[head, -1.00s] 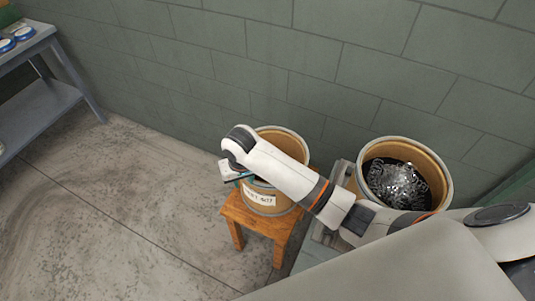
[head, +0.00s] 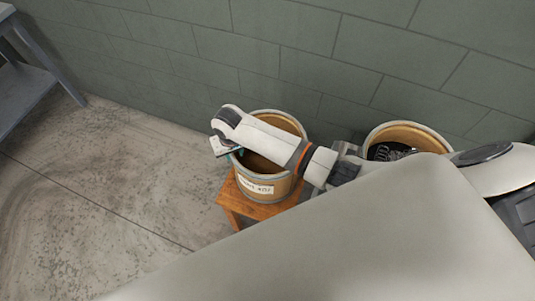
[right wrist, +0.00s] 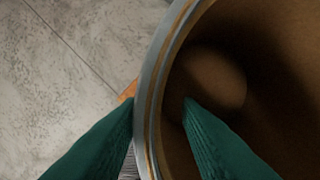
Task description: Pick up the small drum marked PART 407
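The small drum marked PART 407 (head: 284,191) is a tan, open-topped drum with a grey rim and a white label. It stands upright on a wooden stool (head: 232,205). My right gripper (head: 238,153) is at the left side of the drum's rim, its arm reaching across the drum's mouth. In the right wrist view, the gripper's green fingers (right wrist: 158,103) are apart. One is outside the drum wall and one is over the inside, with the rim (right wrist: 150,85) between them. I cannot tell whether either finger touches the wall. My left gripper is not in view.
A second tan drum (head: 441,139) with dark and shiny metal pieces inside stands to the right, partly hidden by my arm. A green block wall (head: 180,60) is close behind. A grey table (head: 28,85) stands far left. Concrete floor (head: 110,190) on the left is clear.

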